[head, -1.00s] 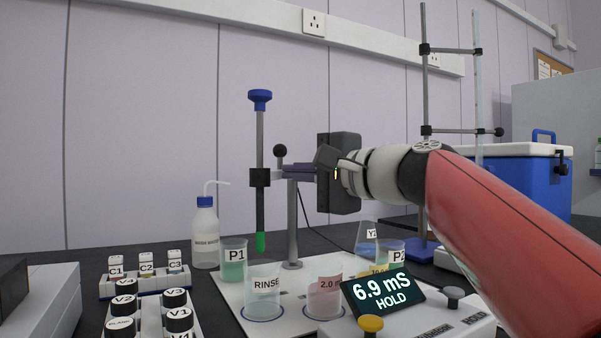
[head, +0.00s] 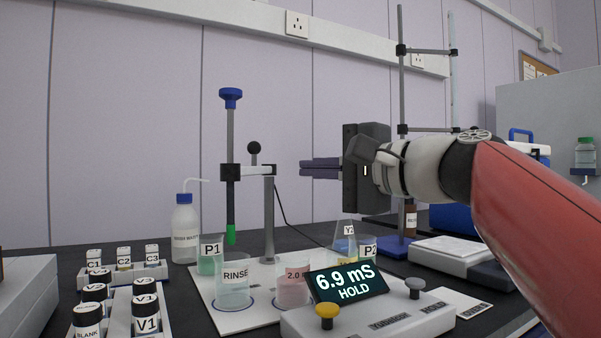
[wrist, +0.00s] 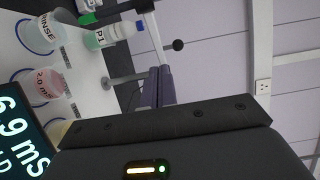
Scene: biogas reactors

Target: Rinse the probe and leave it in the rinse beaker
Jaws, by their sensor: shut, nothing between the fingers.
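The probe (head: 230,145) is a grey rod with a blue cap and a green tip. It hangs upright in the black clamp of the stand (head: 268,215). Its green tip shows just above the rim of the clear rinse beaker (head: 235,290), not down inside it. The rinse beaker stands on a white board and also shows in the wrist view (wrist: 40,32). My gripper (head: 303,168) is shut and empty, at clamp height, a short way right of the stand post. Its fingers (wrist: 155,90) also show in the wrist view.
Beaker P1 (head: 209,262), a pink 2.0 beaker (head: 293,288) and beaker P2 (head: 367,247) stand near the rinse beaker. The meter (head: 350,284) reads 6.9 mS HOLD. A wash bottle (head: 185,235) and racked vials (head: 146,315) are left. A tall rod stand (head: 402,100) rises behind my arm.

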